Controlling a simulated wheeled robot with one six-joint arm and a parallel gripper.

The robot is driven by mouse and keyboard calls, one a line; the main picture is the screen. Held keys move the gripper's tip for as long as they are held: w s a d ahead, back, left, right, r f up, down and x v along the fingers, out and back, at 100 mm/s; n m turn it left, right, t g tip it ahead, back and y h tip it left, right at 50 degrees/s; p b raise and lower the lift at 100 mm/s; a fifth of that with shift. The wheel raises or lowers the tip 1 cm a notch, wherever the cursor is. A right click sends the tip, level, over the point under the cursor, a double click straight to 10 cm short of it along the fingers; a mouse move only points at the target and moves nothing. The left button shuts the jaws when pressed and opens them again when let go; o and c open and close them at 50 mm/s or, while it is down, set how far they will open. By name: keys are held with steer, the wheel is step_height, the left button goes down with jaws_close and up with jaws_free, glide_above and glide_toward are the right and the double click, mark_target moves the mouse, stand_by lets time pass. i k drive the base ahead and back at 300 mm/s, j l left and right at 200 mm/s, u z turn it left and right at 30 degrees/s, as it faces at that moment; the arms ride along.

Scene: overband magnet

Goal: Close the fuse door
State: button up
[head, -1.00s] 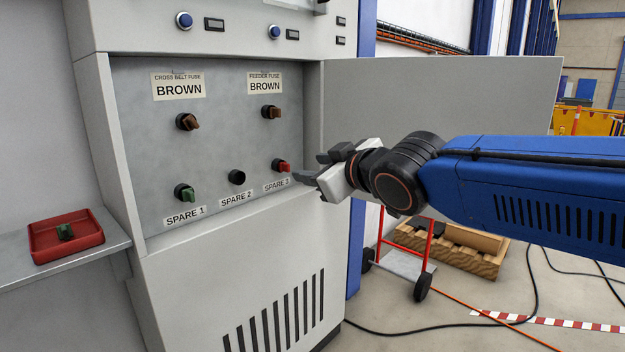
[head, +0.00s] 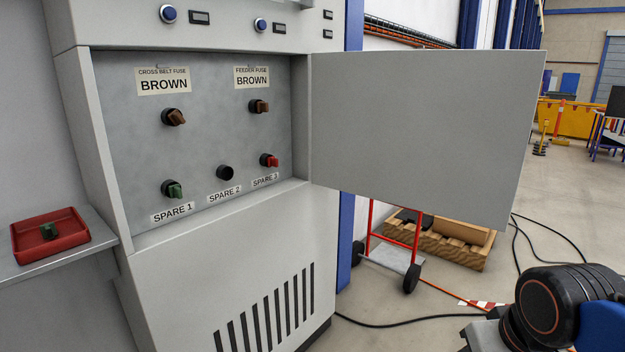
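The fuse door (head: 425,135) is a flat grey panel hinged at the right side of the fuse compartment (head: 215,90). It stands wide open, swung out to the right. Inside, brown fuses sit under the cross belt and feeder labels. A green fuse (head: 173,189) is at Spare 1, Spare 2 (head: 224,172) is an empty black socket, and a red fuse (head: 268,160) is at Spare 3. My gripper (head: 478,338) is at the lower right, below and right of the door and apart from it. Its fingers are mostly cut off by the frame's bottom edge.
A red tray (head: 72,243) with a green fuse (head: 49,230) lies on the shelf at left. A red hand truck (head: 393,245) and a wooden crate (head: 465,252) stand on the floor behind the door. Cables run across the floor.

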mark_target(447, 133)
steer(key=i+l, duration=0.3)
steer(key=l, duration=0.15)
steer(key=i+l, duration=0.3)
steer(key=l, duration=0.15)
steer(key=i+l, duration=0.3)
steer(key=l, duration=0.2)
steer(key=i+l, duration=0.3)
steer(key=l, duration=0.15)
steer(key=i+l, duration=0.25)
steer(key=l, duration=0.2)
steer(key=i+l, duration=0.3)
steer(key=l, duration=0.15)
steer(key=i+l+u, duration=0.1)
steer(key=l, duration=0.2)
steer(key=i+l+u, duration=0.1)
steer(key=i+l, duration=0.3)
steer(key=l, duration=0.2)
steer(key=i+l+u, duration=0.15)
steer(key=l, duration=0.15)
steer(key=i+l+u, duration=0.1)
steer(key=l, duration=0.25)
steer(key=u, duration=2.2)
